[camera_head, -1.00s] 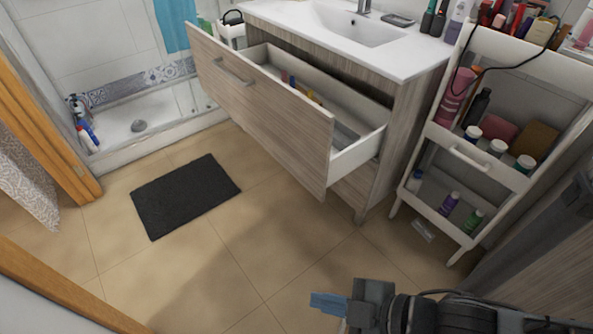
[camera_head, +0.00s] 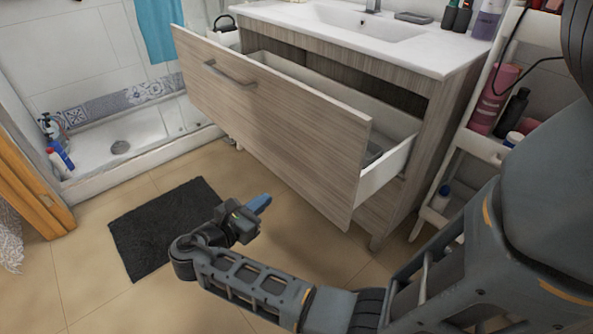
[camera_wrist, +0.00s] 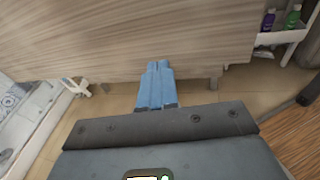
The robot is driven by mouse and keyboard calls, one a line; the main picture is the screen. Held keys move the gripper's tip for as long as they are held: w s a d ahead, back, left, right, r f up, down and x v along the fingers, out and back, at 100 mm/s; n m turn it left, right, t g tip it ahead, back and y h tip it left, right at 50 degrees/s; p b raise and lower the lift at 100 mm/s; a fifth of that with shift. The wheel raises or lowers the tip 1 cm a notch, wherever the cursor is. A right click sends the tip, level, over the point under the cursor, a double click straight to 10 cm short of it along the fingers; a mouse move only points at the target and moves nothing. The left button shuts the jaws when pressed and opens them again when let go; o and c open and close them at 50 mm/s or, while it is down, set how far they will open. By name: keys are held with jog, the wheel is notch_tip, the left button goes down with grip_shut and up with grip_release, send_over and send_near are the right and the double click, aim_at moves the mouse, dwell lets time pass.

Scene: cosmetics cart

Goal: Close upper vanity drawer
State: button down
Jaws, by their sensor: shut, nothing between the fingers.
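The upper vanity drawer (camera_head: 270,110) is pulled well out from the vanity under the white sink top (camera_head: 400,42). Its wood-grain front with a grey bar handle (camera_head: 228,74) faces left and toward me. My gripper (camera_head: 262,202) is shut and empty, with blue fingertips. It is in front of the drawer and low, apart from the front in the head view. In the wrist view the fingers (camera_wrist: 156,80) point toward the lower part of a wood-grain panel (camera_wrist: 130,38). I cannot tell the exact gap. Part of the drawer's inside is hidden by its front.
A white cart (camera_head: 482,146) with bottles stands right of the vanity, partly hidden by my arm. A dark mat (camera_head: 135,232) lies on the tiled floor at the left. A shower tray (camera_head: 150,132) is behind it. Open floor lies in front of the drawer.

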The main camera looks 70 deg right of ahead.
notch_tip(320, 180, up, 4)
jog(key=w+m+g+b, duration=0.1)
jog(key=w+m+g, duration=0.1)
jog(key=g, duration=0.2)
jog(key=b, duration=0.2)
send_near(306, 154)
jog(key=x, duration=0.6)
jog(key=shift+s+d+f, duration=0.1)
jog(key=shift+s+d, duration=0.05)
jog(key=shift+d, duration=0.15)
jog(key=shift+d+g, duration=0.1)
jog(key=shift+g, duration=0.2)
jog(key=shift+s+d+p, duration=0.25)
jog(key=shift+d+p, duration=0.1)
jog(key=shift+p, duration=0.05)
jog(key=p+x, duration=0.2)
jog(key=x, duration=2.7)
jog(key=shift+d, duration=0.25)
